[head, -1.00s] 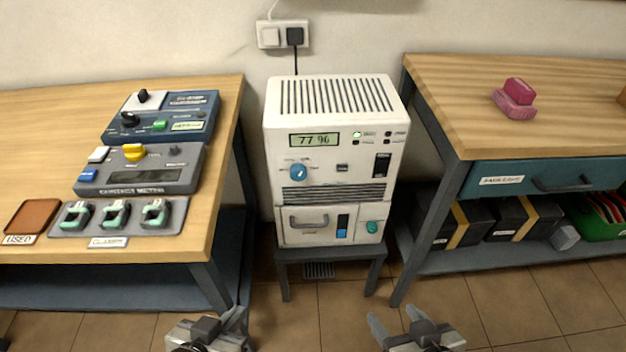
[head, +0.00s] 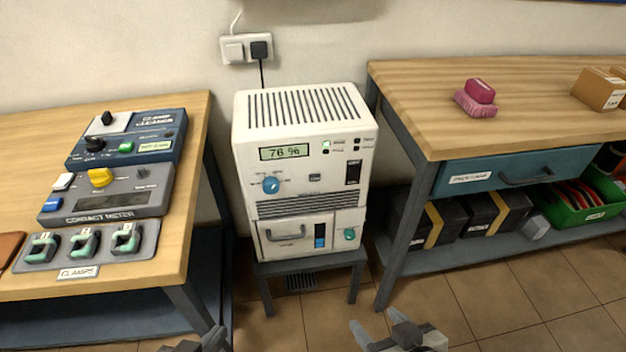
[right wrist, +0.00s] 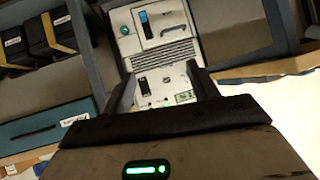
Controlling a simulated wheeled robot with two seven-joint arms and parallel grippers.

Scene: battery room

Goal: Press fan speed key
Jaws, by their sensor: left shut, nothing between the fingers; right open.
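A white cabinet device (head: 250,215) stands on a low grey stool between two benches. Its display (head: 285,152) reads 76 %. Its front has a blue dial (head: 271,186), a small dark key (head: 315,177) and a black switch (head: 353,174). Their labels are too small to tell which is the fan speed key. My left gripper (head: 205,343) is shut and empty, mostly cut off at the bottom edge. My right gripper (head: 374,326) is open and empty, low in front of the device. The right wrist view shows the device (right wrist: 165,52) upside down beyond the open fingers.
The left bench (head: 192,150) holds a blue cleaner unit (head: 170,128), a grey contact meter (head: 155,180) and a clamp tray (head: 150,240). The right bench (head: 420,90) has a pink block (head: 480,92) and a drawer (head: 480,178). Floor is clear before the stool.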

